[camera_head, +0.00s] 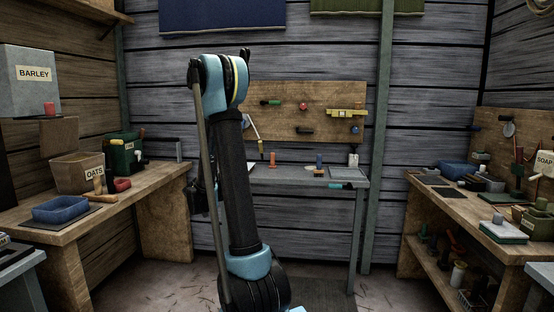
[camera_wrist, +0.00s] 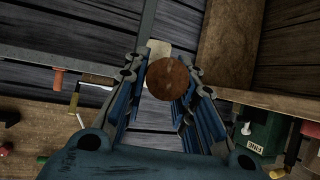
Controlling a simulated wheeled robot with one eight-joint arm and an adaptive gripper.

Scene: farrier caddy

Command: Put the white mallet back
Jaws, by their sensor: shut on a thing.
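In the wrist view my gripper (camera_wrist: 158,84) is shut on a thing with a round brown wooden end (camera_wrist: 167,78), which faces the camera. A pale block (camera_wrist: 158,48) shows just beyond it; this looks like the white mallet's head, with the brown end as its handle, but the shaft between is hidden. In the head view my arm stands in the middle and the gripper is mostly hidden behind it, near the gap between the left bench and the back bench. I cannot make out the mallet there.
A wooden tool board (camera_head: 345,125) with several hung tools is on the back wall above a grey bench (camera_head: 262,184). The left bench (camera_head: 150,186) holds an oats box (camera_head: 80,174), a blue tray (camera_head: 61,209) and a green box (camera_head: 122,153). The right bench (camera_head: 425,222) is crowded.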

